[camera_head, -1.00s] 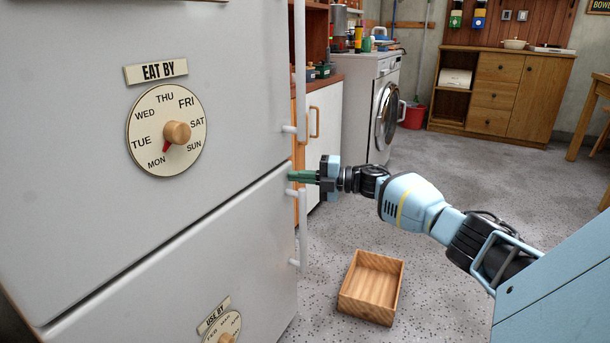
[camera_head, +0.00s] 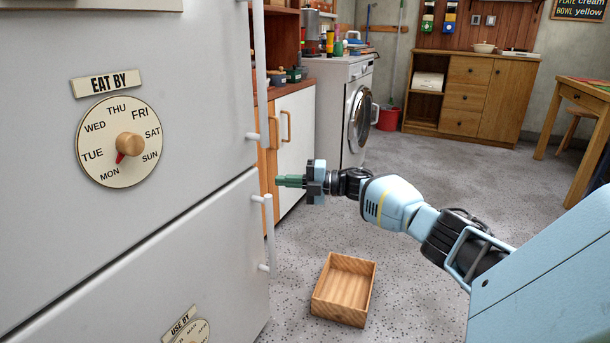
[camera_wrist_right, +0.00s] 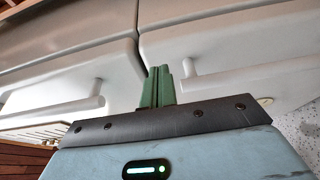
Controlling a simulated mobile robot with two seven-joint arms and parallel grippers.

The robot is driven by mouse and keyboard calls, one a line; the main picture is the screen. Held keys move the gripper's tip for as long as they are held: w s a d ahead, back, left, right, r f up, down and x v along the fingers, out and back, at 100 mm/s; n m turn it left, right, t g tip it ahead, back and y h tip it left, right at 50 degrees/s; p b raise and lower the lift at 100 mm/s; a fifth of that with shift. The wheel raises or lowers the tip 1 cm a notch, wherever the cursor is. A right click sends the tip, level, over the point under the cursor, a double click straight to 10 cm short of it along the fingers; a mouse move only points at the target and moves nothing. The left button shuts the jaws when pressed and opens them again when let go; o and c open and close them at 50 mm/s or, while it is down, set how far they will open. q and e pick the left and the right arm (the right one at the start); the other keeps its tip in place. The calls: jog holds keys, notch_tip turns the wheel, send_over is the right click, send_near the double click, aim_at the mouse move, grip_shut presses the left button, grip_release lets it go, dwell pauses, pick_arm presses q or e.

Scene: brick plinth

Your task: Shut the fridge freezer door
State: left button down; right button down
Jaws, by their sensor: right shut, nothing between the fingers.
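The white fridge freezer fills the left of the head view, with an upper door (camera_head: 190,60) and a lower freezer door (camera_head: 190,260). The freezer door looks about flush with the upper one; I cannot tell whether a small gap is left. Its white bar handle (camera_head: 270,235) is on its right side. My right gripper (camera_head: 278,181) is shut and empty, its green fingers pointing left, just right of the doors' edge near the seam. In the right wrist view the fingers (camera_wrist_right: 158,87) point at the seam, the freezer handle (camera_wrist_right: 240,74) to their right. My left gripper is out of view.
A wooden box (camera_head: 344,290) lies on the speckled floor below my right arm. Behind are a white cupboard (camera_head: 295,150), a washing machine (camera_head: 345,110), a red bucket (camera_head: 388,119) and a wooden sideboard (camera_head: 480,95). The floor between is mostly clear.

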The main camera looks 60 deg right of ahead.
jog(key=s+d+b, duration=0.1)
jog(key=d+b, duration=0.3)
jog(key=d, duration=0.2)
jog(key=shift+s+d, duration=0.2)
jog(key=shift+d, duration=0.05)
dwell(0.4)
